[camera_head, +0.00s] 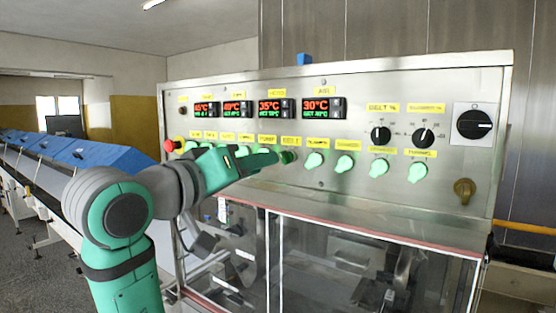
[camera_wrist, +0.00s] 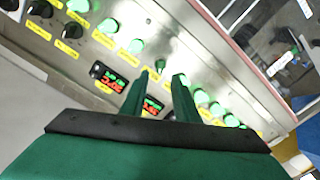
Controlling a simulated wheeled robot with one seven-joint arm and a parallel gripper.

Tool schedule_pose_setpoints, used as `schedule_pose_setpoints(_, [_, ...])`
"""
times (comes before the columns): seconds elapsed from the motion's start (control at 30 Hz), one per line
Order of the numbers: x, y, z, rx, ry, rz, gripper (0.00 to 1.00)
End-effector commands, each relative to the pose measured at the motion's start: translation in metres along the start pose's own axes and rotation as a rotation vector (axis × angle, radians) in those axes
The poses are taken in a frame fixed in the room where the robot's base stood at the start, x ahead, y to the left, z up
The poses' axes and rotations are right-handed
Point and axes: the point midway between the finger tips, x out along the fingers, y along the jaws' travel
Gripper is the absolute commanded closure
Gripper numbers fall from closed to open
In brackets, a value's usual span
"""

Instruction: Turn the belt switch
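The belt switch (camera_head: 289,157) is a green knob under a yellow label that seems to read BELT, in the lower row of the control panel. My gripper (camera_head: 280,157) reaches it from the left in the head view and partly hides it. In the wrist view, my gripper (camera_wrist: 162,75) has its two green fingers apart, with a gap between the tips. A darker green knob, which looks like the belt switch (camera_wrist: 160,68), lies between or just beyond the fingertips. I cannot tell whether the fingers touch it.
Lit green knobs stand close on both sides, such as one to the right (camera_head: 314,160). Red displays (camera_head: 274,108), black dials (camera_head: 380,136) and a red emergency button (camera_head: 170,146) share the panel. A glazed cabinet (camera_head: 330,265) lies below; a conveyor with blue covers (camera_head: 105,152) is left.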

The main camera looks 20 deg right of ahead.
Motion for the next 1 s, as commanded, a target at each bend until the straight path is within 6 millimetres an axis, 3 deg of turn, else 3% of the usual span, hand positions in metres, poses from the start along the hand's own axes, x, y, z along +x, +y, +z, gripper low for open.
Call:
schedule_pose_setpoints(0.2, [0.040, 0.000, 0.000, -0.001, -0.001, 0.000, 0.72])
schedule_pose_setpoints(0.4, [0.064, 0.000, 0.000, -0.001, 0.000, 0.000, 0.72])
schedule_pose_setpoints(0.83, [0.073, 0.001, 0.001, 0.000, 0.000, 0.001, 0.72])
schedule_pose_setpoints(0.97, [0.073, 0.001, 0.001, 0.000, 0.000, 0.001, 1.00])
schedule_pose_setpoints(1.0, [0.073, 0.000, 0.001, 0.000, 0.000, 0.001, 1.00])
